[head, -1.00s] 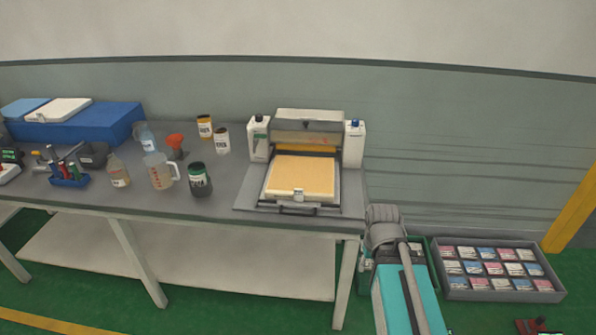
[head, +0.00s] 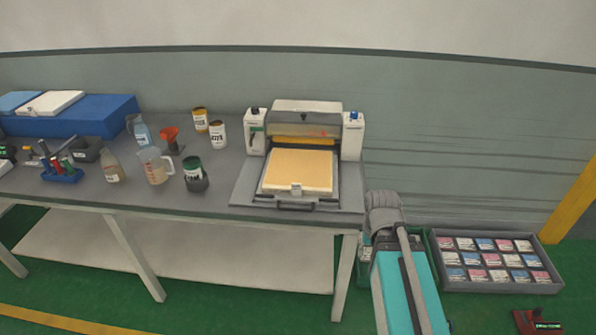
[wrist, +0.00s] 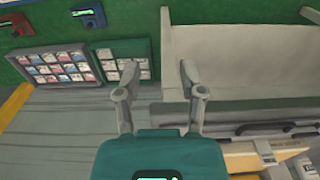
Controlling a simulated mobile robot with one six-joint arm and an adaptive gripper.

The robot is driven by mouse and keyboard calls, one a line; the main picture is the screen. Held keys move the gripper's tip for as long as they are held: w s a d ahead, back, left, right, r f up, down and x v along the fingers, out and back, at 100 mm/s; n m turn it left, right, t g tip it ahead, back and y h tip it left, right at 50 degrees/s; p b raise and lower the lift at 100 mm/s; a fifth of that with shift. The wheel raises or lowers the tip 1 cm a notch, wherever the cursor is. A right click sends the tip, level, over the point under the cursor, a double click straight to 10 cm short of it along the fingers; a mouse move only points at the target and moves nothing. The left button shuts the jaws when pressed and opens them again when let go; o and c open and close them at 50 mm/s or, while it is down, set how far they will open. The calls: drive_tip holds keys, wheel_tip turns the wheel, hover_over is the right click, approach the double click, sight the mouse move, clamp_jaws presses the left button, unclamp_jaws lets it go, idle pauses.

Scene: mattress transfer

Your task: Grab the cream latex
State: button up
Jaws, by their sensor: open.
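A cream-yellow slab (head: 300,170), which looks like the cream latex, lies flat in the tray of the press machine (head: 308,118) on the workbench. A pale slab also lies on a blue block at the bench's left end. In the wrist view, part of the yellowish slab (wrist: 240,166) shows at the lower right edge, cut off by the frame. My gripper (wrist: 158,68) is open and empty, its two fingers apart. It is in front of the bench side, away from the slab. In the head view I see my arm but cannot make out the fingers.
The workbench (head: 215,212) holds several jars and bottles, a measuring jug (head: 155,167), an orange funnel (head: 169,138) and the blue block (head: 100,115). A grey crate (head: 497,286) of small packs stands on the green floor at right. A green crate (wrist: 128,60) stands beside it.

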drive_tip(key=w+a+r+m+p, duration=0.4)
drive_tip(key=w, duration=0.3)
drive_tip(key=w+a+r+m+p, duration=0.4)
drive_tip(key=w, duration=0.2)
wheel_tip(320, 180, up, 8)
drive_tip(key=m+p, duration=0.7)
drive_tip(key=m, duration=0.3)
hover_over(297, 184)
drive_tip(key=shift+w+f, duration=0.15)
drive_tip(key=shift+w, duration=0.15)
drive_tip(key=shift+f, duration=0.1)
wheel_tip(297, 184, down, 8)
drive_tip(key=b, duration=0.8)
drive_tip(key=shift+f, duration=0.2)
drive_tip(key=shift+f, duration=0.1)
drive_tip(key=shift+s+a+f+b, duration=0.1)
drive_tip(key=shift+s+f+b, duration=0.05)
drive_tip(key=shift+f+b, duration=2.5)
drive_tip(key=shift+r, duration=0.15)
